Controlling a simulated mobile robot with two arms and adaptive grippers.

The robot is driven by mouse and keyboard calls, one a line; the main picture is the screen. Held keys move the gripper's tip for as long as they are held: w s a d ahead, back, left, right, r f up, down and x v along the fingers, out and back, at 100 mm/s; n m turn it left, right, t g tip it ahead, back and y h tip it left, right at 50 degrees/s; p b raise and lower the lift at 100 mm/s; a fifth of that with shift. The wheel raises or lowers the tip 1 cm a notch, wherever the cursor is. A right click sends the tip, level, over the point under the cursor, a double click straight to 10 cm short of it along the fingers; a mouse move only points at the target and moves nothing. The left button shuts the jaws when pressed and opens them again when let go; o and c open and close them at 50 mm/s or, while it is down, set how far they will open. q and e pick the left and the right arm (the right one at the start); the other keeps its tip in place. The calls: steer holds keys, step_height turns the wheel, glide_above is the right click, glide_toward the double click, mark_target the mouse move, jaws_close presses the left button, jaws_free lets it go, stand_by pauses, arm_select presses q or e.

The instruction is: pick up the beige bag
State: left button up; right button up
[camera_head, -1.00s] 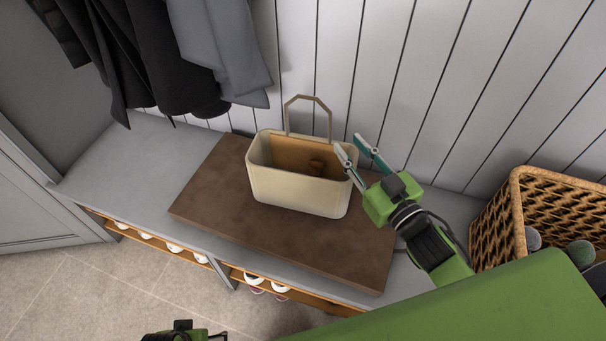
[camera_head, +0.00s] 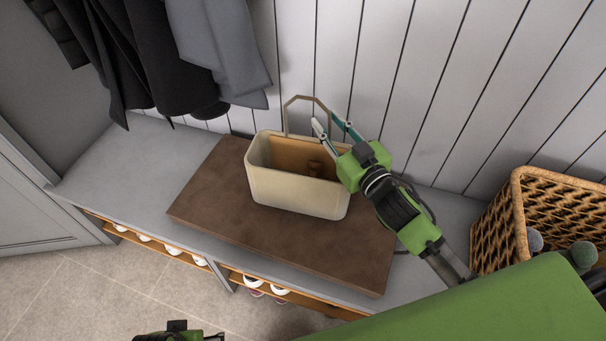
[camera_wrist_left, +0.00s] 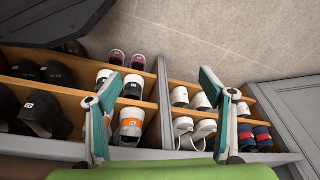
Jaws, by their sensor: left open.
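The beige bag (camera_head: 297,192) stands upright on a brown cushion (camera_head: 230,215) on the bench. Its top is open, with a tan inside and a dark brown item in it. Its handle (camera_head: 305,98) stands up at the back. My right gripper (camera_head: 326,124) is over the bag's right rear rim, its fingers apart and close to the handle's right side; I cannot tell if they touch it. My left gripper (camera_wrist_left: 166,88) is open and empty in the left wrist view, facing the shoe shelves. Only part of the left arm shows at the head view's bottom edge.
Shoe cubbies (camera_wrist_left: 162,110) under the bench hold several shoes. A wicker basket (camera_head: 530,210) with bottles or similar round items stands at the right. Dark and grey coats (camera_head: 215,50) hang at upper left. The grey bench top (camera_head: 130,165) is clear left of the cushion.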

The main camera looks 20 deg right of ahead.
jaws_close()
arm_select(q)
steer(key=shift+a, duration=0.1)
arm_select(e)
steer(key=shift+r, duration=0.1)
arm_select(q)
steer(key=shift+w, duration=0.2)
arm_select(e)
steer(key=shift+r, duration=0.15)
